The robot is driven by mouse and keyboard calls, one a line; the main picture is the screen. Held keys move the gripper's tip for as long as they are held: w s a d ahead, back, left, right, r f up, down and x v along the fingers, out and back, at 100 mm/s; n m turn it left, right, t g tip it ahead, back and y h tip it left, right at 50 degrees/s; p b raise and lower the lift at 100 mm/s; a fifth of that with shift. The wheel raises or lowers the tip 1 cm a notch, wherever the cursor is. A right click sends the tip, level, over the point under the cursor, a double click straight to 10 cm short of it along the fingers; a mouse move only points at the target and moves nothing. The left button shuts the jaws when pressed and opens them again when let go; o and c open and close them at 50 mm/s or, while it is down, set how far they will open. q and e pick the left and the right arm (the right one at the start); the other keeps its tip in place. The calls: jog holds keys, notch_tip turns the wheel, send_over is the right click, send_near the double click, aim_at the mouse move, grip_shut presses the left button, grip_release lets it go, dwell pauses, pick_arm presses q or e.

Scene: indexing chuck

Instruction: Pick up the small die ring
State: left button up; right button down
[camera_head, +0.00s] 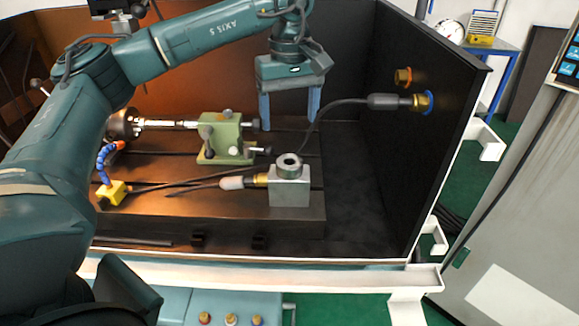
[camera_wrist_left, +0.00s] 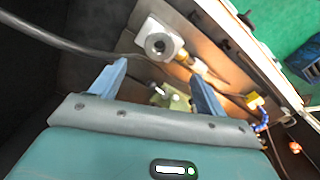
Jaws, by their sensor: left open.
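The small die ring (camera_head: 289,162) is a grey ring with a dark hole. It sits on top of a grey metal block (camera_head: 290,192) on the machine bed. In the left wrist view the die ring (camera_wrist_left: 160,45) shows beyond my fingertips, with the light block (camera_wrist_left: 143,31) under it. My left gripper (camera_head: 289,121) is open and empty, with two blue fingers pointing down. It is above the bed, higher than the ring in the picture and apart from it. In the wrist view the left gripper (camera_wrist_left: 160,70) has nothing between its fingers. My right gripper is not in view.
A green tailstock (camera_head: 225,138) stands left of the block, in line with the chuck (camera_head: 122,123). A black cable (camera_head: 325,109) arcs from the dark side wall (camera_head: 430,150) past the block. A yellow block with a blue hose (camera_head: 114,190) sits at left. The bed's front is fairly clear.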

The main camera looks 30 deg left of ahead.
pick_arm(q)
send_over(290, 159)
jog(key=s, duration=0.1)
jog(key=f, duration=0.6)
jog(key=shift+s+d+f, duration=0.1)
jog(key=shift+d, duration=0.3)
jog(key=shift+a+f+p, duration=0.1)
jog(key=shift+f+p, duration=0.55)
jog(key=shift+f, duration=2)
jog(key=shift+c, duration=0.5)
jog(key=shift+r, duration=0.1)
jog(key=c, duration=1.3)
